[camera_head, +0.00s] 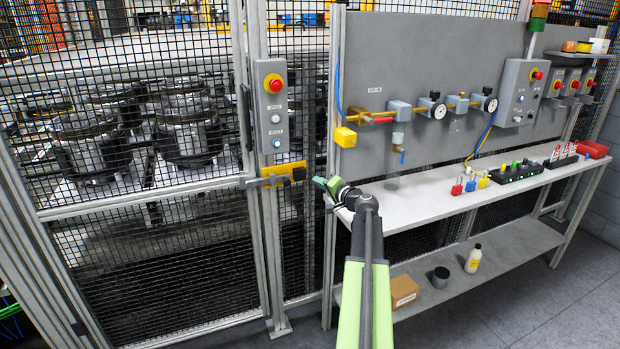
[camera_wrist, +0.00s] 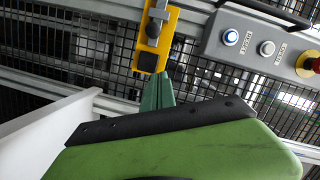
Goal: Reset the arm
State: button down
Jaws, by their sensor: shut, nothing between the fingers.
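My arm reaches forward from the bottom of the head view, with its green and black links in front of the bench. My gripper (camera_head: 320,182) is at its far end, near the bench's left end and close to the fence post. In the wrist view the green fingers (camera_wrist: 158,88) are shut with nothing between them. They point towards a yellow latch (camera_wrist: 156,40) on the fence gate. The latch also shows in the head view (camera_head: 284,174), left of my gripper. I cannot tell whether the fingertips touch it.
A control box (camera_head: 271,107) with a red stop button is above the latch. The bench (camera_head: 420,193) carries padlocks (camera_head: 470,185) and a black rack (camera_head: 520,173). Its lower shelf (camera_head: 510,250) holds a cardboard box (camera_head: 392,292) and a bottle (camera_head: 473,259). Mesh fence (camera_head: 200,260) stands left.

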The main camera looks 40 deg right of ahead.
jog(key=shift+s+a, duration=0.1)
jog(key=shift+s, duration=0.45)
